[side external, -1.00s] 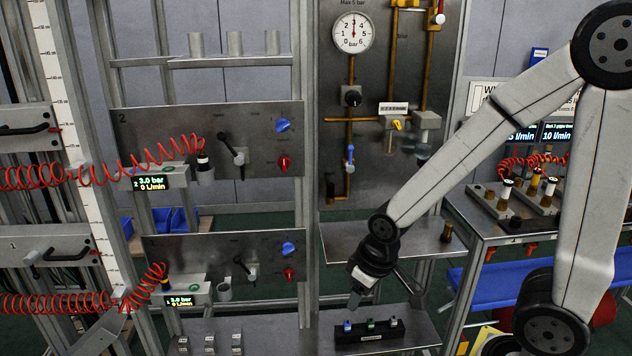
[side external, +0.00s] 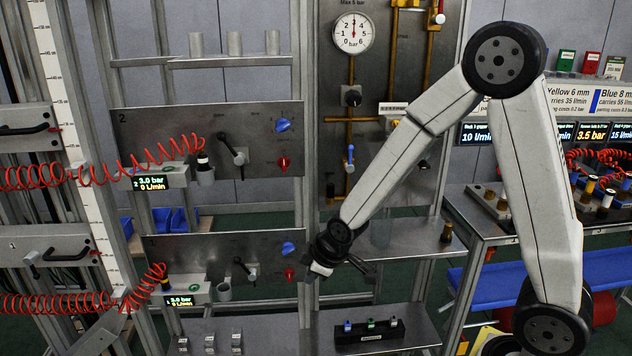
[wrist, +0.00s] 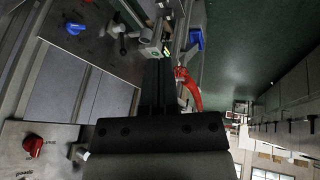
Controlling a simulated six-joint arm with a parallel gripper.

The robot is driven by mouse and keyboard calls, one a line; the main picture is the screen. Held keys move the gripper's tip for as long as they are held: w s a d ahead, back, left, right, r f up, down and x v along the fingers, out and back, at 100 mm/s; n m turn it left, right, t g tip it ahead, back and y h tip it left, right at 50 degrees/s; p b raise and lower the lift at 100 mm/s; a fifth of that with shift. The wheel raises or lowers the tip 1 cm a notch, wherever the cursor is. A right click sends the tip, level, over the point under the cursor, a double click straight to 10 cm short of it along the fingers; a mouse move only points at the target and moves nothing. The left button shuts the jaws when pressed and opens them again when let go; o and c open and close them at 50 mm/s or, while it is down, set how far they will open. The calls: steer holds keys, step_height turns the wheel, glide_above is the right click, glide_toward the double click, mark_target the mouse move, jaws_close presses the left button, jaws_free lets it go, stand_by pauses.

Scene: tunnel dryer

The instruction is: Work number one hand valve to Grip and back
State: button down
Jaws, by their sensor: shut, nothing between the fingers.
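The lower panel (side external: 200,248) carries a hand valve with a dark lever (side external: 245,268) on a metal body, left of a blue knob (side external: 289,248) and a red knob (side external: 289,273). My gripper (side external: 314,271) is beside the lower panel's right edge, apart from the lever. In the wrist view my gripper (wrist: 158,75) is shut and empty. That view shows a panel with a blue knob (wrist: 75,28) and a valve lever (wrist: 122,28), and another with a red knob (wrist: 33,146).
A metal upright (side external: 306,210) stands beside my gripper. Below, a shelf holds a black block (side external: 370,336) with coloured buttons. A pipe board with a gauge (side external: 353,33) stands behind.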

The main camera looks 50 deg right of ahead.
mark_target(245, 267)
steer(key=w+f+n+t, duration=0.4)
steer(key=w+f+n, duration=0.3)
steer(key=w, duration=0.3)
steer(key=w+f+n+t+y, duration=0.1)
steer(key=w+f+n+t, duration=0.2)
steer(key=w+f+n, duration=0.4)
steer(key=shift+w+n+t, duration=0.4)
steer(key=shift+w+n, duration=0.9)
steer(key=shift+w, duration=0.25)
steer(key=shift+w+a, duration=0.1)
steer(key=shift+w, duration=0.05)
steer(key=shift+d+x, duration=0.35)
steer(key=shift+x, duration=4.5)
steer(key=shift+s+d+r, duration=0.15)
steer(key=shift+d+r, duration=0.25)
steer(key=shift+d, duration=0.35)
steer(key=shift+s+d+r, duration=0.15)
steer(key=shift+d+r, duration=0.25)
steer(key=shift+d, duration=0.35)
